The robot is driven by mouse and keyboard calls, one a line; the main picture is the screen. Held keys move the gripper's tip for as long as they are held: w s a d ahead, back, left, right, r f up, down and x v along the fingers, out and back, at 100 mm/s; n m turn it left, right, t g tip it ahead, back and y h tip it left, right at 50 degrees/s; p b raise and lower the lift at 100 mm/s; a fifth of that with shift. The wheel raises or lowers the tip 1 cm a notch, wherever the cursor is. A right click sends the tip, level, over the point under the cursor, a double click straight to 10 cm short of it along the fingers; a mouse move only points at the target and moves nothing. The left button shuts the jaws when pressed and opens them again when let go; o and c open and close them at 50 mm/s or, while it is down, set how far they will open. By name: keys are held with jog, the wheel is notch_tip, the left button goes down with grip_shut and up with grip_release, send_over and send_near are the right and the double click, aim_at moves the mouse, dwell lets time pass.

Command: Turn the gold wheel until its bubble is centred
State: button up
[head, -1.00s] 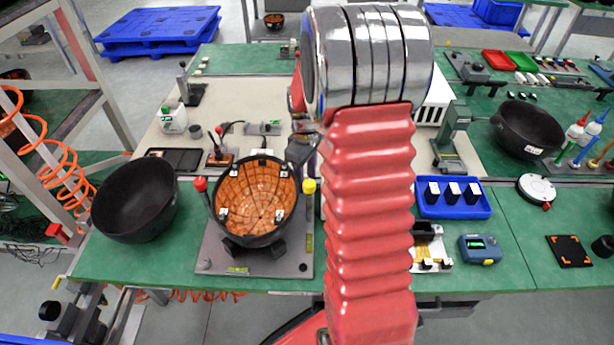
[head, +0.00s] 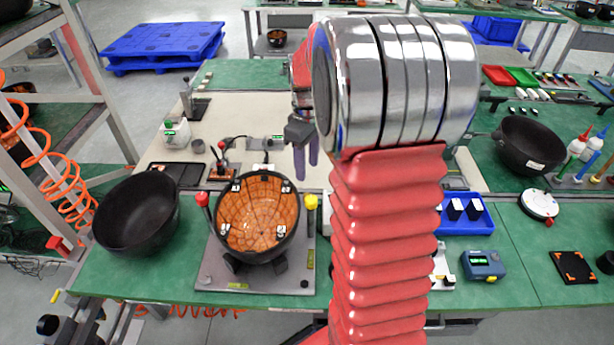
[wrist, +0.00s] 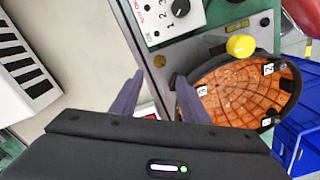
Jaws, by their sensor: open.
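A dark bowl (head: 242,250) with an orange tiled inside stands on a grey base plate (head: 212,272). The gold wheel (head: 310,201) is a yellow knob at the plate's right; it also shows in the wrist view (wrist: 240,45), right of my fingers. A red knob (head: 202,199) stands at the plate's left. In the wrist view my gripper (wrist: 158,92) is open and empty.
A black bowl (head: 137,213) stands left of the plate. A blue tray (head: 465,224) and a blue device (head: 483,265) are at the right. A white selector box (wrist: 172,14) lies near the wheel in the wrist view.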

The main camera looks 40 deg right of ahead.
notch_tip(320, 180, up, 3)
jog(key=shift+f, duration=0.15)
jog(key=shift+a, duration=0.1)
dwell(0.5)
jog(key=s+a+r+m+t, duration=0.1)
jog(key=s+a+r, duration=0.3)
jog(key=a, duration=0.2)
jog(key=s+a+r+m+t, duration=0.1)
jog(key=s+a+r+t, duration=0.2)
jog(key=a, duration=0.4)
jog(key=s+a+m+t, duration=0.1)
jog(key=s+a+m, duration=0.1)
jog(key=s+a, duration=0.7)
jog(key=shift+s+r+m+t, duration=0.3)
jog(key=shift+s+m, duration=0.1)
jog(key=shift+s, duration=0.55)
jog(key=shift+c, duration=0.5)
